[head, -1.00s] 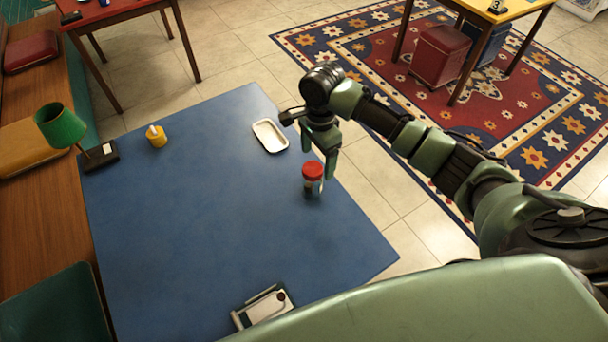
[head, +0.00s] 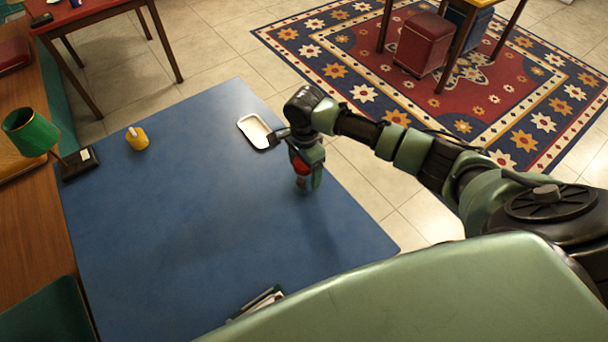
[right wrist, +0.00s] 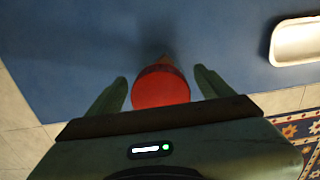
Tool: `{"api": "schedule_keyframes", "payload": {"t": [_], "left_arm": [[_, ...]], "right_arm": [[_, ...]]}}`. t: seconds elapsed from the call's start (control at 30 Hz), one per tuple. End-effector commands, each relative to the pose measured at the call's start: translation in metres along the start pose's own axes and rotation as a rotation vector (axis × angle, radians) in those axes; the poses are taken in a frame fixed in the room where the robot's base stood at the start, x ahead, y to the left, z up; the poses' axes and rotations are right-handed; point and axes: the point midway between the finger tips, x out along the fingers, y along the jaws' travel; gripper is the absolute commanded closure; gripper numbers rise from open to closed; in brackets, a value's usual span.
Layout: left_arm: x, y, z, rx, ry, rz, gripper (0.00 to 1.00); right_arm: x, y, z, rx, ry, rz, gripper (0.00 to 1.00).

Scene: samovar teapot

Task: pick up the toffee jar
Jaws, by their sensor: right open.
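The toffee jar (head: 301,169) with a red lid stands on the blue table (head: 180,230) near its right edge. In the right wrist view its red lid (right wrist: 161,88) shows between the two green fingers. My right gripper (head: 304,184) is over the jar from above, with a finger on either side of it. The fingers are open, with a gap visible on both sides of the lid in the right wrist view (right wrist: 160,88). The jar's lower part is mostly hidden in both views. My left gripper is not in view.
A pale, dark-edged object (head: 258,304) lies at the near edge, partly hidden. The table's middle is clear.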

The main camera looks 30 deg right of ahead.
Motion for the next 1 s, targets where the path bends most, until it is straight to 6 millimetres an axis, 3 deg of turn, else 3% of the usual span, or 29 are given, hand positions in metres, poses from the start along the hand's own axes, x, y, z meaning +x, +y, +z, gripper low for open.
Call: {"api": "schedule_keyframes", "payload": {"t": [0.13, 0.37, 0.63, 1.0], "left_arm": [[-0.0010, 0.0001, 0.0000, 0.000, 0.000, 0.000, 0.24], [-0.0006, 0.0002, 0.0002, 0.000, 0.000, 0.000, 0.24], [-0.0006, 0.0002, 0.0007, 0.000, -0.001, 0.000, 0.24], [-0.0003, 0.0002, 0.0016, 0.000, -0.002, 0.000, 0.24]], "right_arm": [[0.0121, 0.0002, 0.0000, 0.000, 0.001, 0.000, 0.19], [0.0131, 0.0000, 0.0001, -0.001, 0.001, -0.001, 0.21], [0.0129, 0.0000, 0.0000, 0.000, 0.001, -0.001, 0.96], [0.0056, -0.0012, 0.0000, 0.000, 0.000, -0.004, 0.96]]}}
